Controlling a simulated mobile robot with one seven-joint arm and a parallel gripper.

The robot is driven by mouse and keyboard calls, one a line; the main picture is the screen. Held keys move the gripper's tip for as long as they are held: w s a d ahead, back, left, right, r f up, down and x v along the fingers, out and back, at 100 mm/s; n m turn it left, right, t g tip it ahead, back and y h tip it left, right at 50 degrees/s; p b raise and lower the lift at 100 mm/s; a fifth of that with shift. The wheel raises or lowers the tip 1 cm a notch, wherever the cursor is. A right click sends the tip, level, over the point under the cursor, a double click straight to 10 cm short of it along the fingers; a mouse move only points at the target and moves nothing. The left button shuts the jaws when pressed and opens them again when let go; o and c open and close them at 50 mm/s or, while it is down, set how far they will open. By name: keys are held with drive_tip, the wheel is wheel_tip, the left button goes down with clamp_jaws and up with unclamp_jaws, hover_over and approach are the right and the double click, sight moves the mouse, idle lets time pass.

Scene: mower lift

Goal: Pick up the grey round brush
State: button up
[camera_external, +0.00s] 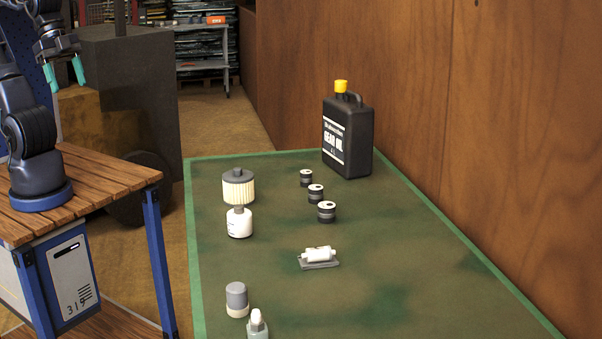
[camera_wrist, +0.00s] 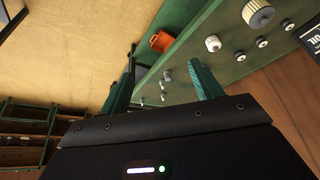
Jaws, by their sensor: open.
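The thing that best fits the grey round brush (camera_external: 237,293) is a short upright cylinder, grey above with a cream lower band. It stands near the front left edge of the green-rimmed table, just behind a small pale bottle (camera_external: 257,325) cut by the picture's bottom edge. My gripper (camera_external: 65,74) is open and empty at the upper left, raised above the wooden bench and well away from the brush. In the wrist view its two teal fingers (camera_wrist: 163,58) are spread. Several small grey items show between them there; I cannot tell which is the brush.
A cream ribbed cylinder with a grey cap (camera_external: 238,188), a white bottle (camera_external: 240,224), several dark-banded small cylinders (camera_external: 327,213), a white roll on a grey pad (camera_external: 318,256) and a black oil can (camera_external: 347,140) stand on the table (camera_external: 400,300). A wooden wall (camera_external: 500,130) borders its right.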

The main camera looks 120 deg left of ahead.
drive_tip(key=shift+o, duration=0.2)
idle(0.3)
drive_tip(key=m+g, duration=0.5)
drive_tip(key=m, duration=1.4)
hover_over(236, 286)
wheel_tip(236, 286, down, 28)
drive_tip(key=shift+w+r, duration=0.1)
drive_tip(key=shift+r, duration=0.05)
drive_tip(key=shift+w+f, duration=0.15)
drive_tip(key=shift+f, duration=0.35)
drive_tip(key=f, duration=1)
drive_tip(key=shift+s+f, duration=0.2)
drive_tip(key=shift+f, duration=0.05)
drive_tip(key=c, duration=1.1)
drive_tip(key=shift+r, duration=0.15)
